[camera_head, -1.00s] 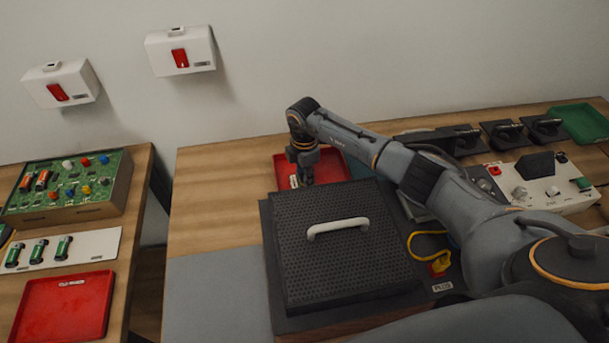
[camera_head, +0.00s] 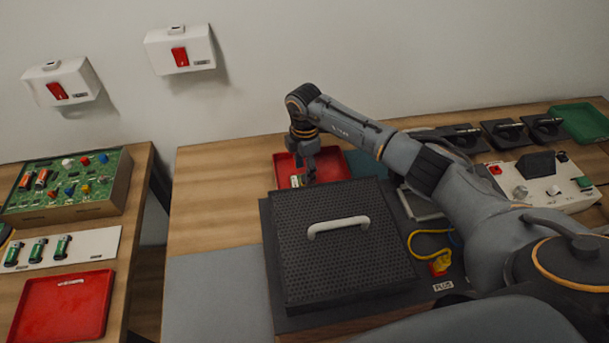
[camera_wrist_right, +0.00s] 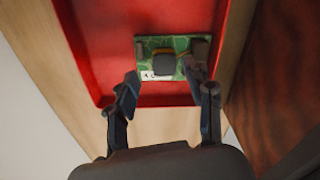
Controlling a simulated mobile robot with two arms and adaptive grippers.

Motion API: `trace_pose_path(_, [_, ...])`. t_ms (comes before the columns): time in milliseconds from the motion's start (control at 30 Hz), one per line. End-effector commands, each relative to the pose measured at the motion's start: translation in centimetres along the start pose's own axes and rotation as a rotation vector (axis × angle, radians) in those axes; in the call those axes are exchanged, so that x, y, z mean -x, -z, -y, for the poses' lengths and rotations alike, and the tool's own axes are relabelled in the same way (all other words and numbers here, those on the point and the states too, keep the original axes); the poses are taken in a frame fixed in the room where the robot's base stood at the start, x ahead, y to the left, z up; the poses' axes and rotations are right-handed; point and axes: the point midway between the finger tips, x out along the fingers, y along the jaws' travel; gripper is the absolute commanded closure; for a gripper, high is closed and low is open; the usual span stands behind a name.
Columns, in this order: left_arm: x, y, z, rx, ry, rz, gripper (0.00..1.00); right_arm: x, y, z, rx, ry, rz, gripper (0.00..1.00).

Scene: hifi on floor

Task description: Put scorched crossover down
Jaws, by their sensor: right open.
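The crossover is a small green circuit board (camera_wrist_right: 180,45) with a dark block on it. It lies in the red tray (camera_wrist_right: 110,40) in the right wrist view. In the head view the tray (camera_head: 333,165) is at the back of the middle table, and a sliver of the board (camera_head: 296,181) shows beside my fingers. My right gripper (camera_head: 305,178) is over the tray. In the wrist view its fingers (camera_wrist_right: 163,80) are spread apart at the near edge of the board, with nothing held between them. My left gripper is not in view.
A black perforated box with a white handle (camera_head: 338,227) stands in front of the tray. A yellow cable (camera_head: 440,262) and a control unit (camera_head: 540,185) lie to the right. A left table holds a green board (camera_head: 65,185) and another red tray (camera_head: 62,305).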

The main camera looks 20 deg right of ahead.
Motion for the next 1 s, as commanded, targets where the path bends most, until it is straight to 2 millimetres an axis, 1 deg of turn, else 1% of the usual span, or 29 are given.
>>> trace_pose_path(33, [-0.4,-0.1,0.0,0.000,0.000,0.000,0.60,1.1,0.0,-0.2,0.002,-0.006,-0.001,0.48])
trace_pose_path(200, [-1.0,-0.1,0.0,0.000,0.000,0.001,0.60,4.8,0.0,-0.1,0.002,-0.006,0.000,0.48])
trace_pose_path(300, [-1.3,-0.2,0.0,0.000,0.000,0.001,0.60,6.5,0.0,-0.1,0.001,-0.005,0.000,0.48])
trace_pose_path(400, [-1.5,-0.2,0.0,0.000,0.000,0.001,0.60,7.8,0.0,-0.1,0.000,-0.003,0.000,0.48])
trace_pose_path(567, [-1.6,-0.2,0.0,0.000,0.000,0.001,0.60,8.8,0.0,0.0,0.001,-0.001,-0.001,0.48])
trace_pose_path(867, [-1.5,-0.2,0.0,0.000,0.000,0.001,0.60,8.9,0.0,0.0,0.000,0.000,-0.001,0.48])
trace_pose_path(967, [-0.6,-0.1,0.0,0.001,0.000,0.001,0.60,9.9,0.0,0.0,0.000,-0.001,-0.001,0.48])
trace_pose_path(1000, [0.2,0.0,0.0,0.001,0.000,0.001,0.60,10.7,0.0,0.0,0.001,-0.001,-0.001,0.48])
